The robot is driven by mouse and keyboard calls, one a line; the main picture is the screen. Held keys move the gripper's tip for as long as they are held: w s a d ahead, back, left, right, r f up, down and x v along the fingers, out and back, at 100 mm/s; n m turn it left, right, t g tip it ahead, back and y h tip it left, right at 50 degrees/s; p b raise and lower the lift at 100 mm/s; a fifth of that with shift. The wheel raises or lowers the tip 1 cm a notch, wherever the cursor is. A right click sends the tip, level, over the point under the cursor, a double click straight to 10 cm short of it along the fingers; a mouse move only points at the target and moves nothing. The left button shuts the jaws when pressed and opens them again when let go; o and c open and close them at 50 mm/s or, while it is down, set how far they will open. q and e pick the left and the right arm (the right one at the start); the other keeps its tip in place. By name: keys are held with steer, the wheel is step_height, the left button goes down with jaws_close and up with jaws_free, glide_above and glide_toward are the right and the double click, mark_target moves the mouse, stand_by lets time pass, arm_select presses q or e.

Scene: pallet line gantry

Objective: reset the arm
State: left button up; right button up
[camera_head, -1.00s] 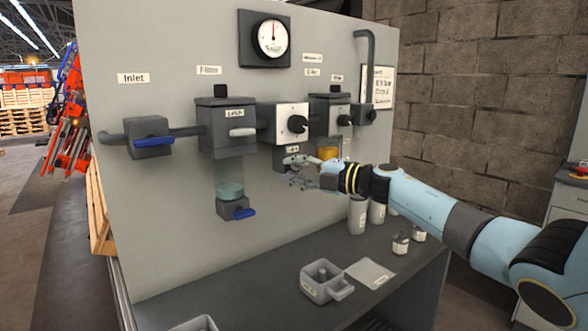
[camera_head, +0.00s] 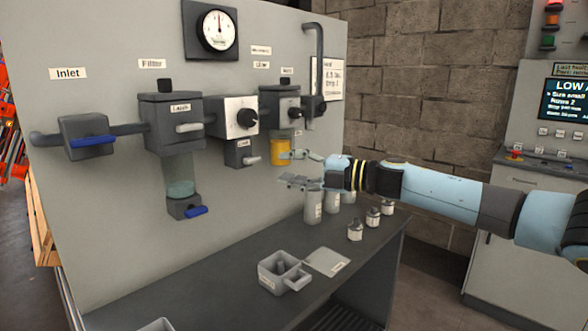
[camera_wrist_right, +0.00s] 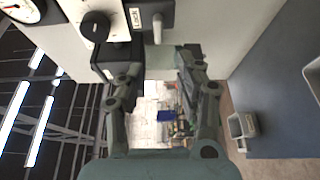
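My right gripper (camera_head: 286,168) is open and empty in the head view. Its fingers are apart and point left, in front of the grey panel (camera_head: 110,210), beside and just below the yellow bowl (camera_head: 281,152) of the right-hand unit. I cannot tell whether a finger touches the panel or bowl. In the right wrist view the open gripper (camera_wrist_right: 158,62) shows no object held between its two dark fingers. My right arm (camera_head: 435,188) reaches in from the right. My left gripper is in neither view.
The panel carries a gauge (camera_head: 217,30), a blue inlet handle (camera_head: 92,141), a filter (camera_head: 173,122) and a black knob (camera_head: 246,118). On the bench (camera_head: 225,295) stand a grey container (camera_head: 283,271), a flat plate (camera_head: 327,262) and several bottles. A control cabinet (camera_head: 510,205) is at right.

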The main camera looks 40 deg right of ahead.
steer(key=shift+s+d, duration=0.2)
steer(key=shift+s, duration=0.2)
